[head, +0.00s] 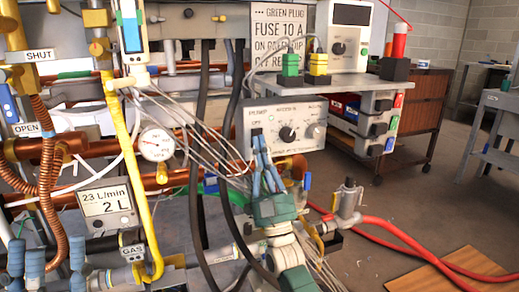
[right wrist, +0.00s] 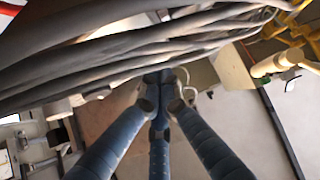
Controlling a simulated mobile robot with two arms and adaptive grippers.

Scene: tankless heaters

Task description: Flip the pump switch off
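The grey-white control box (head: 303,108) hangs right of centre in the head view, with a "PUMP" label and "OFF" mark at its upper left and two knobs to the right. My right gripper (head: 258,136) reaches up to the area below that label, its blue fingers drawn together. The pump switch is hidden or merged with the dark fingertips, so I cannot tell its position or whether I touch it. In the right wrist view the three fingers (right wrist: 160,84) converge with nothing visible between them. My left gripper (head: 45,250) is at the lower left, its blue fingers spread and empty.
Grey cables (head: 180,115) run close beside my right gripper and fill the top of the right wrist view. Black hoses (head: 195,190), a yellow pipe (head: 135,185) and a gauge (head: 157,145) stand to the left. A red hose (head: 400,235) lies on the floor at right.

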